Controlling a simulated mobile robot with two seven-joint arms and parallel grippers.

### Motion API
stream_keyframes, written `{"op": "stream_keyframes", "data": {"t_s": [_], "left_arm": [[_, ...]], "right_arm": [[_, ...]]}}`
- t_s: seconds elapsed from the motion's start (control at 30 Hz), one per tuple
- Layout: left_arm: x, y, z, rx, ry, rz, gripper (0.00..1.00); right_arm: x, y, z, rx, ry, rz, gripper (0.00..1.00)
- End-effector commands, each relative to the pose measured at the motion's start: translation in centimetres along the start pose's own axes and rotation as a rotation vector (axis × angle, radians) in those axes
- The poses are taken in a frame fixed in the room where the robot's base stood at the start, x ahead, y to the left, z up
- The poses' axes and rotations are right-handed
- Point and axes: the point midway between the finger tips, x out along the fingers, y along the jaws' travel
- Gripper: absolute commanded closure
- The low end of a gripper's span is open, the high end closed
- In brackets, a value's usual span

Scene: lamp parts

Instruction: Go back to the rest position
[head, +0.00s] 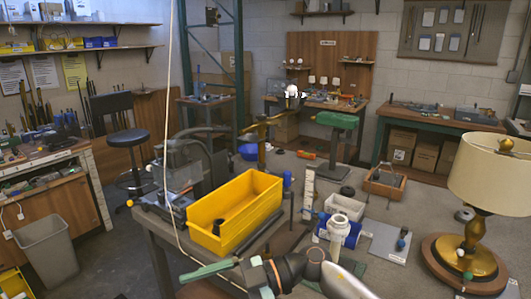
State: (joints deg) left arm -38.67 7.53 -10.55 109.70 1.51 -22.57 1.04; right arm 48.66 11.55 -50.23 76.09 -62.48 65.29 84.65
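An arm of mine enters at the bottom, right of centre, with its white link and dark wrist reaching left over the table's front edge. I take it for my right arm; its gripper (256,275) is seen from the side, and its opening cannot be made out. A green bar-like piece (207,271) lies at or just beyond it; whether it is held is unclear. My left gripper is not in view. A lamp with a cream shade (488,174), brass stem (476,230) and round wooden base (440,258) stands upright at the right of the table, apart from the gripper.
A yellow bin (265,215) holding a dark part stands behind the gripper. A white-and-blue container (338,232), a small white tray (345,207) and a wooden carrier (384,184) are on the grey table. A thin pale cord hangs down at left.

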Motion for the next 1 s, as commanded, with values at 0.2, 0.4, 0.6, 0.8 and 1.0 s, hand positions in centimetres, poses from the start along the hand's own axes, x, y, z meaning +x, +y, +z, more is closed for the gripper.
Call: {"op": "stream_keyframes", "data": {"t_s": [0.2,0.4,0.6,0.8,1.0], "left_arm": [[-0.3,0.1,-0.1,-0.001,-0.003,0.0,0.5],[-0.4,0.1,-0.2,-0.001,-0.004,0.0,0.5],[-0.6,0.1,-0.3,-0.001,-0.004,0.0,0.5],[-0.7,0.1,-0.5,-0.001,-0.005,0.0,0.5],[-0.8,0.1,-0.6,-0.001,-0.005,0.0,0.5]], "right_arm": [[-1.4,1.3,-0.4,0.027,0.271,0.48,0.0],[-6.8,0.8,4.1,0.156,0.269,0.946,0.0],[-12.9,-5.0,12.2,0.388,0.051,1.32,0.0],[-16.8,-16.6,19.9,0.696,-0.302,1.502,0.0],[-17.9,-28.1,23.1,0.952,-0.595,1.485,0.0]]}}
